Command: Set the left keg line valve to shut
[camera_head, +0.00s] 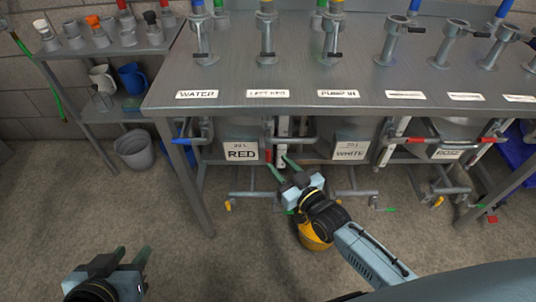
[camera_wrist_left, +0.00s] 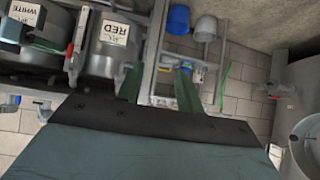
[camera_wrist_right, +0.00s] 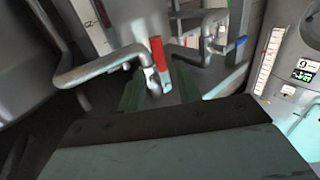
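A pipe with a red lever (camera_head: 268,156) stands right of the keg labelled RED (camera_head: 240,151), below the table-edge label LEFT KEG (camera_head: 268,93). In the right wrist view the red lever (camera_wrist_right: 159,54) points along the vertical, at the end of a bent grey pipe (camera_wrist_right: 100,66). My right gripper (camera_head: 281,168) is open near this lever; its fingers (camera_wrist_right: 160,88) lie either side of the lever's lower end in that view. Contact cannot be told. My left gripper (camera_head: 125,258) is open and empty, low at the left; its fingers also show in the left wrist view (camera_wrist_left: 159,88).
The keg labelled WHITE (camera_head: 349,150) and a ROSE keg (camera_head: 446,153) stand right. The steel table (camera_head: 310,75) overhangs the kegs. A bucket (camera_head: 136,149) is at left; an orange object (camera_head: 314,237) is under my right arm.

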